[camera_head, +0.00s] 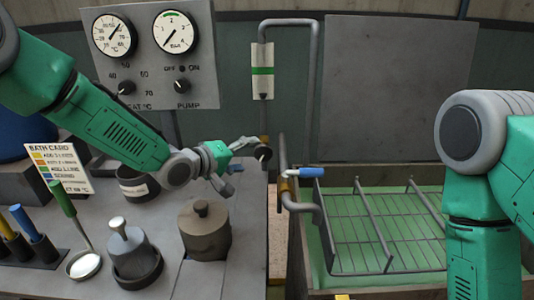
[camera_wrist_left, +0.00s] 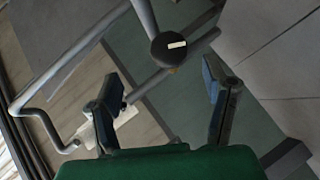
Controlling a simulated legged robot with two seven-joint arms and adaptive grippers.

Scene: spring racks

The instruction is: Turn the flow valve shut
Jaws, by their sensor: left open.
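A black round knob (camera_head: 262,153) sits on the pipe below the flow gauge in the head view. In the left wrist view the knob (camera_wrist_left: 168,48) has a white mark on its face and lies ahead of the gap between the fingers. My left gripper (camera_head: 243,156) is open and empty, just left of the knob and apart from it. Its two spread fingers also show in the wrist view (camera_wrist_left: 163,86). A blue-handled lever (camera_head: 311,172) sits on the pipe to the right. I cannot tell from labels which one is the flow valve. My right gripper is out of view.
A flow gauge (camera_head: 262,72) with a green band stands above the knob. A gauge panel (camera_head: 160,60) rises behind my left arm. A green bath with a wire rack (camera_head: 385,232) is at right.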

